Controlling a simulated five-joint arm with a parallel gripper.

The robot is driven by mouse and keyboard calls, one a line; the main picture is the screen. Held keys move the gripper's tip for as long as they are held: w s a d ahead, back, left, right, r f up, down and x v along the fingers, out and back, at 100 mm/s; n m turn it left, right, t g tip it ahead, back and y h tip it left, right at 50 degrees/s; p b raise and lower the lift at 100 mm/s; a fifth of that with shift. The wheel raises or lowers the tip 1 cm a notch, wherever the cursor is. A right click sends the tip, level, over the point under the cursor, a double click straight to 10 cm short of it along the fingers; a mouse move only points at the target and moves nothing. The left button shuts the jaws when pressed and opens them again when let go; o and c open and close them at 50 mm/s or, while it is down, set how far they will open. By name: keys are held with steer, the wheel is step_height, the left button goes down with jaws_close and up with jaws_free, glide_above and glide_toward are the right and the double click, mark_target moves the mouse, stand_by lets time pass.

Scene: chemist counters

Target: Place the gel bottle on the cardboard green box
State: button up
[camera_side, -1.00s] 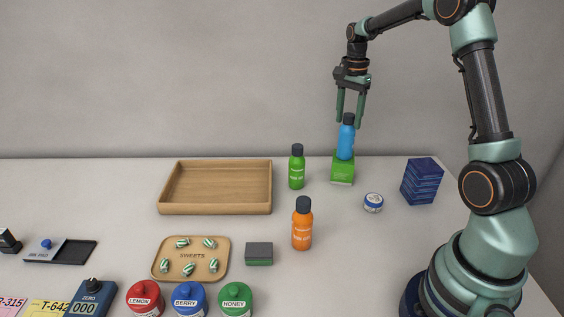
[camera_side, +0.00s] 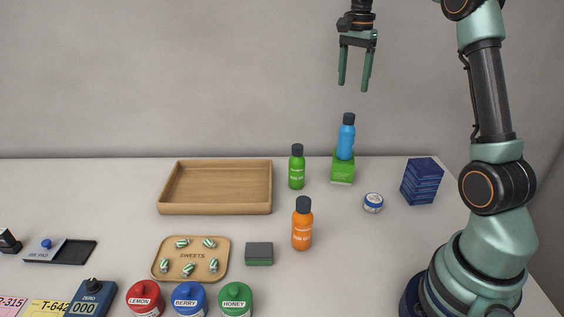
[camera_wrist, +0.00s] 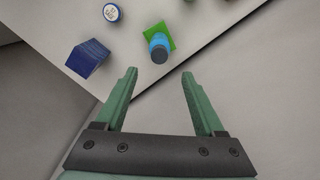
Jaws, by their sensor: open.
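A blue bottle with a dark cap (camera_side: 346,138) stands upright on top of the green box (camera_side: 342,170) near the back edge of the counter. In the wrist view the blue bottle (camera_wrist: 158,48) and the green box (camera_wrist: 167,33) show from above, beyond my fingertips. A green bottle (camera_side: 297,168) and an orange bottle (camera_side: 302,226) stand on the counter to the left. I cannot read which label says gel. My gripper (camera_side: 354,88) is open and empty, well above the blue bottle and apart from it.
A dark blue box (camera_side: 421,182) and a small round tin (camera_side: 373,203) stand right of the green box. An empty wooden tray (camera_side: 215,209), a sweets board (camera_side: 191,271) and a grey-green block (camera_side: 259,254) lie left. Coloured jars (camera_side: 190,300) line the front.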

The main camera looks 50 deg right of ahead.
steer(key=s+a+r+n+t, duration=0.25)
steer(key=a+n, duration=0.25)
steer(key=a, duration=0.3)
steer(key=s+a+r+n+t, duration=0.1)
steer(key=s+a+n, duration=0.2)
steer(key=a+n, duration=0.3)
steer(key=s+a+f+n+t, duration=0.2)
steer(key=s+a+f+n, duration=0.4)
steer(key=a, duration=0.4)
steer(key=shift+s+f+n, duration=0.3)
steer(key=shift+s+n, duration=0.2)
steer(key=shift+s, duration=0.05)
